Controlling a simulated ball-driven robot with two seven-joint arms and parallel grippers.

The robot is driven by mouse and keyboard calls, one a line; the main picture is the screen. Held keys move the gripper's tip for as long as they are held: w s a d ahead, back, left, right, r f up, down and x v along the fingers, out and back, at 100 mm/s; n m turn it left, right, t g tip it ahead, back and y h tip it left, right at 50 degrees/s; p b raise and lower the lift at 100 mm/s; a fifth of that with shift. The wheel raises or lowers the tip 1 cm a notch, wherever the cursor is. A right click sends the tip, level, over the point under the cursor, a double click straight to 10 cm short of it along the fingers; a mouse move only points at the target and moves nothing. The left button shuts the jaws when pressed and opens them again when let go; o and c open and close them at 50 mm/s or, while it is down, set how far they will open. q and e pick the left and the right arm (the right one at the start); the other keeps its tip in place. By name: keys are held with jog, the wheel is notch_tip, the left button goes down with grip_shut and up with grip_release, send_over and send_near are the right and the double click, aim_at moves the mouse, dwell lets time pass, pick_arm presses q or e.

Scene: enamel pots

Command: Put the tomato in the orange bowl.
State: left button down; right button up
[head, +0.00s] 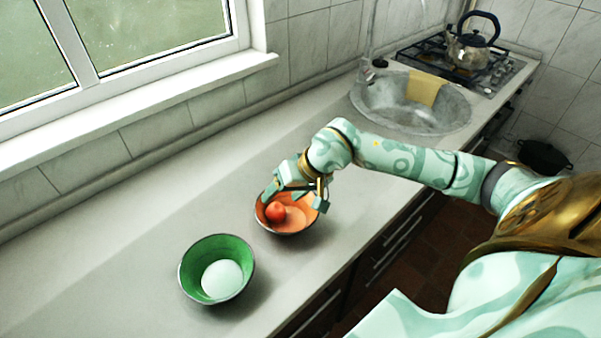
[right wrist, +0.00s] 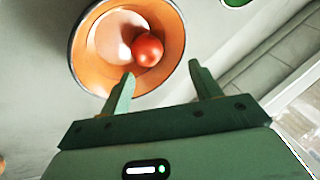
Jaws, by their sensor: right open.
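The red tomato (head: 276,212) lies inside the orange bowl (head: 298,225), against its left side in the head view. The bowl stands upright on the counter. In the right wrist view the tomato (right wrist: 147,50) also lies within the rim of the orange bowl (right wrist: 92,75). My right gripper (head: 295,202) is over the bowl with its fingers apart. In the right wrist view nothing is held between the fingertips (right wrist: 162,74), and the tomato appears just beyond them. My left gripper is not in view.
A green bowl (head: 244,283) with a pale round area inside stands nearer on the counter, to the left. A sink (head: 425,119) with a yellow cloth (head: 425,88) and a stove with a kettle (head: 472,48) are further back. The counter (head: 130,240) left of the bowls is clear.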

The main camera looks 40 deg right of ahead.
jog(key=v, duration=0.8)
jog(key=shift+s+d+r+p, duration=0.2)
jog(key=shift+r+p, duration=0.1)
jog(key=shift+r, duration=0.05)
